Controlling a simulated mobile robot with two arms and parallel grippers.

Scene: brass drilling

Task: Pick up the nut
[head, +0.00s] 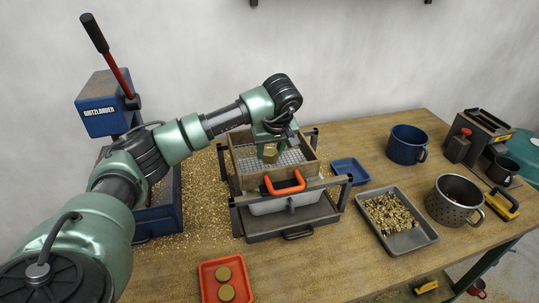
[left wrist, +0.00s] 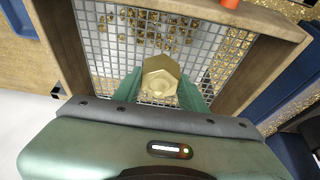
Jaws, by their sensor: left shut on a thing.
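The nut (left wrist: 160,75) is a brass, six-sided piece with a flange. In the left wrist view it sits between the green fingertips of my left gripper (left wrist: 158,88), which is shut on it. In the head view the nut (head: 270,154) shows below my left gripper (head: 269,150), over the wire mesh of a wooden-framed sieve (head: 305,166). I cannot tell whether it touches the mesh. My right gripper is not in view.
Small brass bits (left wrist: 150,25) lie on the mesh. An orange handle (head: 286,187) stands at the sieve's front. A red tray (head: 209,285) with two brass discs, a blue tray (head: 351,171) and a grey tray of chips (head: 424,238) surround it. A blue press (head: 97,103) stands left.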

